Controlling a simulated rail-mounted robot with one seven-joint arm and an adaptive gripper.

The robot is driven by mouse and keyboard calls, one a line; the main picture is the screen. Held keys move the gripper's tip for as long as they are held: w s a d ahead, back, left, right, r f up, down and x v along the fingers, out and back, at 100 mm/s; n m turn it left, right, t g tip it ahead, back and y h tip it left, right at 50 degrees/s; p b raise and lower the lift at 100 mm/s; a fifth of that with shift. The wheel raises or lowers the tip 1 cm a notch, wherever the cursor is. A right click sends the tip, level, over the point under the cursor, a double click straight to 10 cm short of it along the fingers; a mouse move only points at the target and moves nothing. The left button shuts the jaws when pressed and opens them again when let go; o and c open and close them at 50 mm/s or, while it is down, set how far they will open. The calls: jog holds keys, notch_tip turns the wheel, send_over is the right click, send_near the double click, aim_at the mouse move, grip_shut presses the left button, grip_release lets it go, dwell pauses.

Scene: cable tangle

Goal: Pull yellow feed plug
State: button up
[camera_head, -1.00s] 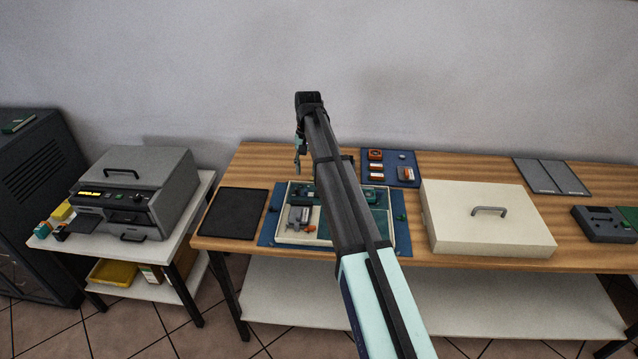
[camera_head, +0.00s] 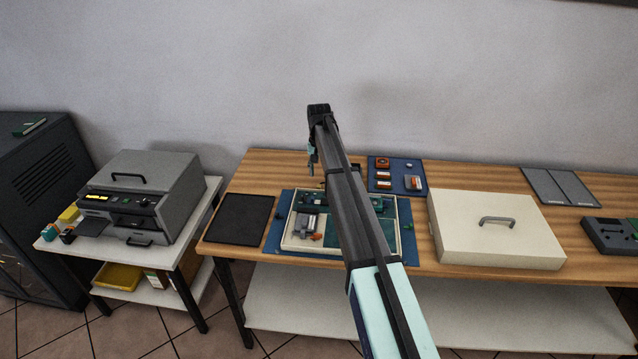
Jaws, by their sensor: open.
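An open cream tray-like enclosure (camera_head: 283,243) with green boards and a grey part lies on a blue mat (camera_head: 272,236) on the wooden bench. My arm crosses in front of it and hides its middle. My gripper (camera_head: 311,172) hangs beyond the enclosure, near the back edge of the bench and above it in the picture. It is open, small in view and partly covered by my arm, and I see nothing between its fingers. I cannot make out a yellow feed plug or its cable; small orange parts (camera_head: 317,236) show in the enclosure.
A dark pad (camera_head: 240,219) lies left of the enclosure. A blue mat with orange parts (camera_head: 396,163) lies behind it. A cream lid with a handle (camera_head: 495,245) lies to the right. A grey machine (camera_head: 150,195) and a yellow block (camera_head: 69,214) stand on the left side table.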

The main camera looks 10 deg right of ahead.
aim_at(319, 185)
notch_tip(319, 185, down, 7)
jog(key=shift+r+p, duration=0.1)
jog(key=shift+p, duration=0.55)
jog(key=shift+c, duration=0.4)
